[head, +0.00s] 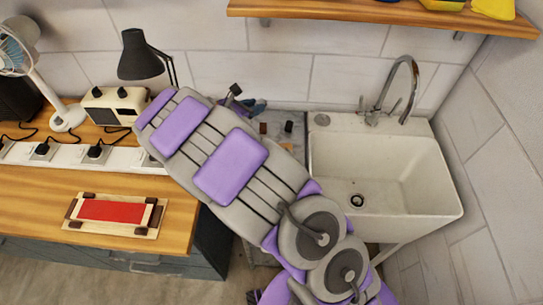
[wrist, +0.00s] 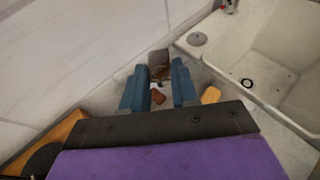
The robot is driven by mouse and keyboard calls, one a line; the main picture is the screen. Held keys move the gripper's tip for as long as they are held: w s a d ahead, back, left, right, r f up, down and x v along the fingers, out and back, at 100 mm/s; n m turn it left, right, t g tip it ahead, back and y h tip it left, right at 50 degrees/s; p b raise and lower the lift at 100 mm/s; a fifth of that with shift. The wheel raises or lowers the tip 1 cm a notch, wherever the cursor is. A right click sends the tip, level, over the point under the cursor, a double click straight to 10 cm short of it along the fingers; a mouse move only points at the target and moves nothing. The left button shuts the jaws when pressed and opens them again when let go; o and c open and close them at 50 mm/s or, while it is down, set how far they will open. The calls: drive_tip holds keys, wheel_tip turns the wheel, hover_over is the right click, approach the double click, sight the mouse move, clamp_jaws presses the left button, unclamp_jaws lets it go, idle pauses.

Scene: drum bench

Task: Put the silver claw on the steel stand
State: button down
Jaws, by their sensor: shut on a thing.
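My gripper (wrist: 160,75) has two blue fingers, with a dark grey-brown piece (wrist: 159,62) between their tips. That piece is probably the silver claw, but its shape is too small and dim to be sure. In the head view the gripper (head: 257,105) shows only as a bit of blue behind my arm, over the grey surface left of the sink. That grey surface (head: 296,118) may be the steel stand; my arm hides much of it. It also shows under the fingers in the wrist view.
Small brown and dark pieces (head: 263,128) lie on the grey surface. An orange-yellow piece (wrist: 211,95) is right of the fingers. The white sink (head: 440,190) stands at the right. A wooden bench (head: 40,190) with a red-topped rack (head: 110,210) and a lamp (head: 140,60) is at left.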

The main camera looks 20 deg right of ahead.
drive_tip(key=shift+m+g+h, duration=0.5)
drive_tip(key=shift+m+g, duration=0.3)
drive_tip(key=s+a+f+b, duration=0.1)
drive_tip(key=f, duration=0.4)
drive_tip(key=s+a+f+b, duration=0.1)
drive_tip(key=f, duration=0.4)
drive_tip(key=s+a+f, duration=0.2)
drive_tip(key=f, duration=0.3)
drive_tip(key=shift+f+b, duration=0.15)
drive_tip(key=shift+b, duration=0.25)
drive_tip(key=shift+d+f+b, duration=0.2)
drive_tip(key=shift+d+f, duration=0.05)
drive_tip(key=shift+f, duration=0.35)
drive_tip(key=shift+d+f+b, duration=0.15)
drive_tip(key=shift+d+f, duration=0.1)
drive_tip(key=shift+f, duration=0.3)
drive_tip(key=shift+d+f, duration=0.25)
drive_tip(key=shift+f, duration=0.05)
drive_tip(key=shift+d, duration=0.15)
drive_tip(key=shift+a, duration=0.3)
drive_tip(key=c, duration=1.1)
unclamp_jaws()
drive_tip(key=shift+a, duration=0.35)
drive_tip(key=shift+o, duration=1.2)
drive_tip(key=shift+d, duration=0.4)
drive_tip(key=shift+s+a+r, duration=0.1)
drive_tip(key=shift+a+r, duration=0.1)
drive_tip(key=p+v, duration=0.3)
drive_tip(key=v, duration=0.8)
drive_tip(key=shift+a, duration=0.3)
